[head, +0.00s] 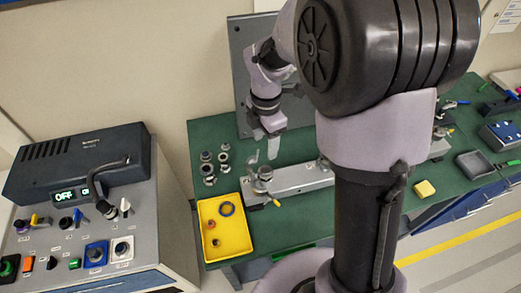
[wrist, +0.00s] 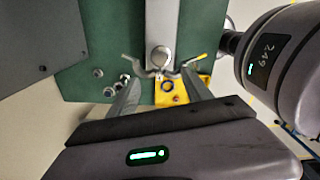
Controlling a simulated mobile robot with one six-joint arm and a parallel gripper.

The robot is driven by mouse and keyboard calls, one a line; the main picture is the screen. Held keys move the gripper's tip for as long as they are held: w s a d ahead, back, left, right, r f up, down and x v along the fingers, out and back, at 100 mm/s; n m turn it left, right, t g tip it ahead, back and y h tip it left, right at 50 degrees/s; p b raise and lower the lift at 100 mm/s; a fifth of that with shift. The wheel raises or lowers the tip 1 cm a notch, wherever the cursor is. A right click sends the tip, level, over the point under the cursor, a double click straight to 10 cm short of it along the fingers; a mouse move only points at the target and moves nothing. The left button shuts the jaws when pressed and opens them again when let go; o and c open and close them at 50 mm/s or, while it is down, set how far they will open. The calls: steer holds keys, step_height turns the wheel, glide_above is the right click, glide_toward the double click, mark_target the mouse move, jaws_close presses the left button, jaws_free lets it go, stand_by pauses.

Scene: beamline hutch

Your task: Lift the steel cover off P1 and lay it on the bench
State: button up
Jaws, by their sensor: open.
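A round steel piece (head: 264,172), which looks like the cover on a port, sits at the left end of a steel beam on the green bench (head: 215,135). I cannot read a P1 label. In the wrist view the round steel piece (wrist: 160,57) lies just beyond my fingertips, with clamp-like arms and a yellow-tipped lever beside it. My gripper (wrist: 158,78) is open, with nothing visible between its fingers. In the head view my gripper (head: 273,150) hangs above the bench near the steel piece; its fingers are small and hard to make out.
Several small steel fittings (head: 209,168) stand left of the beam (head: 305,178). A yellow tray (head: 221,250) with small rings lies at the front left. A grey panel (head: 240,65) stands behind. A control console (head: 130,225) is at left. A yellow block (head: 425,189) lies at right.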

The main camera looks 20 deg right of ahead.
mark_target(265, 169)
step_height(265, 169, down, 12)
steer(key=shift+f+b, duration=0.1)
steer(key=shift+b, duration=1.05)
jaws_close()
